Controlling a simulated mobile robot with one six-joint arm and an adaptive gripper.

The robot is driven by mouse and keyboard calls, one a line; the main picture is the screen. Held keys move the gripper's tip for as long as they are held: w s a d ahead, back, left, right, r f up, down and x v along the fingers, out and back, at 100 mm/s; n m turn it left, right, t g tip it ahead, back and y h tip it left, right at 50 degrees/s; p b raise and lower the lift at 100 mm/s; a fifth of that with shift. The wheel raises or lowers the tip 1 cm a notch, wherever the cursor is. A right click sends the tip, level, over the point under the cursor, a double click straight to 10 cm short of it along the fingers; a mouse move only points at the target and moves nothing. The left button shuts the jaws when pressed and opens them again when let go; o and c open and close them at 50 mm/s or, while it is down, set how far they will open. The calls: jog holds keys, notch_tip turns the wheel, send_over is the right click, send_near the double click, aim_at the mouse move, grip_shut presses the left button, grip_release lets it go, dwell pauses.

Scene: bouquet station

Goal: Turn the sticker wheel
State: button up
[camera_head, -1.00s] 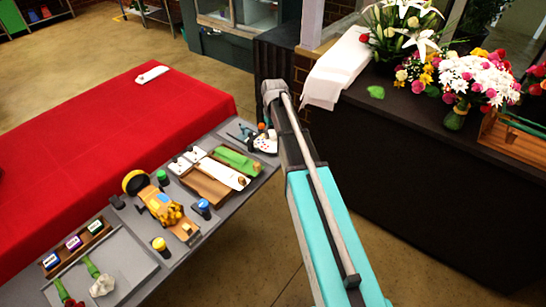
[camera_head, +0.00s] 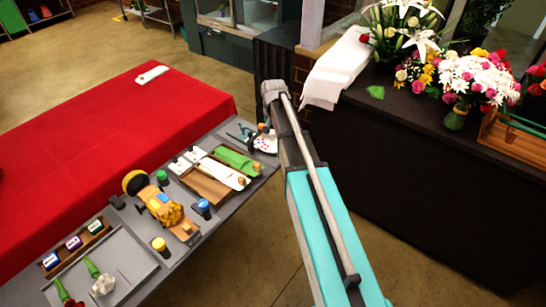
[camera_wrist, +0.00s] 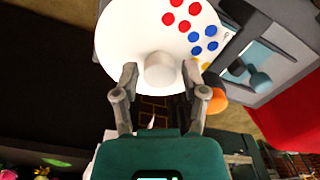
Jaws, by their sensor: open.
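In the head view, the wheel (camera_head: 265,144) stands at the far right end of the grey work table. My gripper (camera_wrist: 160,72) is open, with one finger on each side of the knob. I cannot tell whether the fingers touch the knob. In the head view, my own arm hides most of the gripper.
An orange round thing (camera_wrist: 216,100) is close beside my right finger in the wrist view. A teal tool (camera_wrist: 258,80) lies just beyond it. Wrapping rolls in a wooden tray (camera_head: 203,189) are nearby. A dark counter (camera_head: 400,160) with bouquets stands right of my arm.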

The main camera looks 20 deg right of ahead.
aim_at(272, 134)
jog(key=m, duration=1)
jog(key=shift+m, duration=0.3)
notch_tip(272, 134, up, 14)
jog(key=p, duration=1.4)
jog(key=s+a+f+n+b, duration=0.1)
jog(key=s+a+n, duration=0.2)
jog(key=s+n, duration=0.5)
jog(key=s+a+f+n+b, duration=0.2)
jog(key=s+n, duration=0.6)
jog(key=s, duration=0.6)
jog(key=shift+a, duration=0.65)
dwell(0.8)
